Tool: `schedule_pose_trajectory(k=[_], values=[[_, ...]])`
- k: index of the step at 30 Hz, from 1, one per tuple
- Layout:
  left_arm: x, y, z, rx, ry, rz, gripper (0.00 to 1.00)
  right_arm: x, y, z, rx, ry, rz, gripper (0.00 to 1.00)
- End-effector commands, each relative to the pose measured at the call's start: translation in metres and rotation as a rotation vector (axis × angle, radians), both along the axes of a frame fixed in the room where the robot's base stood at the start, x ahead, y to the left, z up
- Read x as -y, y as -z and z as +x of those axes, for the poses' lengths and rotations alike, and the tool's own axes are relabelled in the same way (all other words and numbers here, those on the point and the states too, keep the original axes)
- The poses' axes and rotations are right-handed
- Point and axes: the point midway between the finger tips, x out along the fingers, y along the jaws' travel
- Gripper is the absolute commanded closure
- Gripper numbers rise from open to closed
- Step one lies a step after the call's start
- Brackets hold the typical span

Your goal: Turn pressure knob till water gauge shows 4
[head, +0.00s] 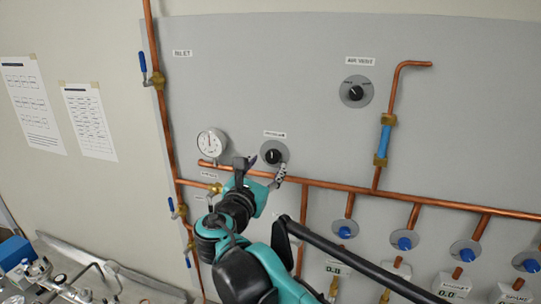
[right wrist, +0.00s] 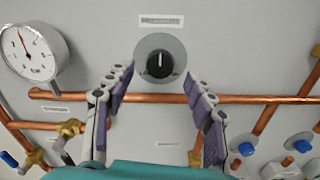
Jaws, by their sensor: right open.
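The pressure knob (head: 272,156) is a black dial on a round grey plate, under a small label on the panel. In the right wrist view the knob (right wrist: 159,63) has a white mark pointing about straight up. The round white water gauge (head: 211,143) is left of the knob; in the right wrist view the gauge (right wrist: 35,52) has a red needle pointing up and slightly left, its numbers too small to read. My right gripper (head: 266,166) is open just below the knob; in the right wrist view its fingers (right wrist: 155,78) spread to either side, apart from it. My left gripper is not in view.
A copper pipe (head: 330,185) runs across the panel just below the knob. The air vent knob (head: 355,92) is up at the right. Several blue knobs (head: 404,241) line the lower right. Blue-handled valves (head: 144,65) are on the left pipe.

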Motion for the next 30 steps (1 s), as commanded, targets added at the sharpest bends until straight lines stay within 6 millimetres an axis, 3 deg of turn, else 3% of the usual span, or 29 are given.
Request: schedule_pose_trajectory(k=[6,17,23,30], values=[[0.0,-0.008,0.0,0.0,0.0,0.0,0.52,0.01,-0.001,0.028,-0.001,0.002,0.001,0.45],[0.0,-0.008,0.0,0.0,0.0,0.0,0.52,0.012,0.0,0.035,0.0,0.0,0.002,0.45],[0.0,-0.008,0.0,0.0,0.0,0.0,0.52,0.012,0.0,0.035,-0.001,0.0,0.003,0.96],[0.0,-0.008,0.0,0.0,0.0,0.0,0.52,0.012,0.0,0.035,0.001,0.0,0.009,0.95]])
